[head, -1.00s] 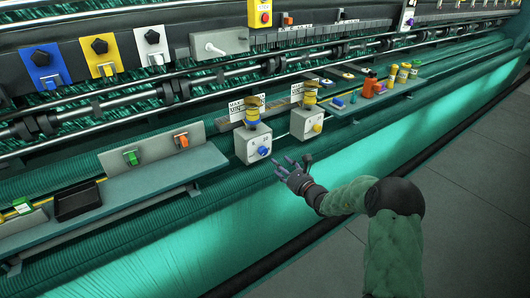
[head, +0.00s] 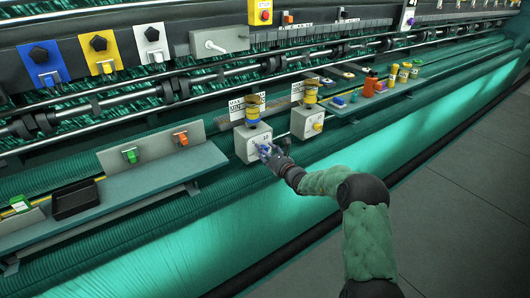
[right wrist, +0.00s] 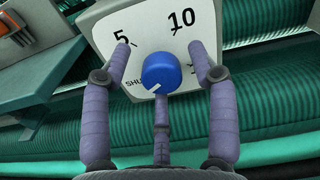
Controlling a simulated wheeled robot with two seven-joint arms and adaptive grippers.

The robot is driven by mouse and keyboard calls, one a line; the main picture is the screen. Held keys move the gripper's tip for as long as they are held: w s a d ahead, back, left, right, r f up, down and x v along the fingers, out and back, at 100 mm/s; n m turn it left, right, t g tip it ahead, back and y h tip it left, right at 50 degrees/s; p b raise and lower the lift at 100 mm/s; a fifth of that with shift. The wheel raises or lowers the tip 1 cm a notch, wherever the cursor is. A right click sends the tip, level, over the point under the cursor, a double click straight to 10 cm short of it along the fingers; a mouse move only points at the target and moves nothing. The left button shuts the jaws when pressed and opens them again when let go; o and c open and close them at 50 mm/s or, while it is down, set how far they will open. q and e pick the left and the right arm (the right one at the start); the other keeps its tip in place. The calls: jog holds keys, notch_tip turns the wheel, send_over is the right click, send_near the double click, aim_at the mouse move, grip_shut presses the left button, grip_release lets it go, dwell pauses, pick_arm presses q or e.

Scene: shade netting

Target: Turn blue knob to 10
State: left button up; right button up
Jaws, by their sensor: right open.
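The blue knob (right wrist: 161,73) sits on a white dial plate (right wrist: 148,28) in the right wrist view. The plate is marked 5 at upper left, 10 at upper right, and a partly hidden word starting "SHU" at lower left. The knob's white pointer line points to the lower left, toward that word. My right gripper (right wrist: 162,58) is open, with fingers on both sides of the knob and a third below it. No clear contact shows. In the head view my right gripper (head: 268,152) is at the white box (head: 243,147) and mostly covers the knob. My left gripper is out of view.
A similar white box with a yellow knob (head: 318,127) stands just to the right. A shelf with a green switch (head: 130,155) and an orange switch (head: 181,138) lies to the left. Bars and netting run behind; the grey floor at right is clear.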

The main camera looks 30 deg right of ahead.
jog(key=c, duration=1.2)
jog(key=shift+o, duration=0.2)
jog(key=shift+r+m, duration=0.2)
jog(key=shift+m, duration=0.1)
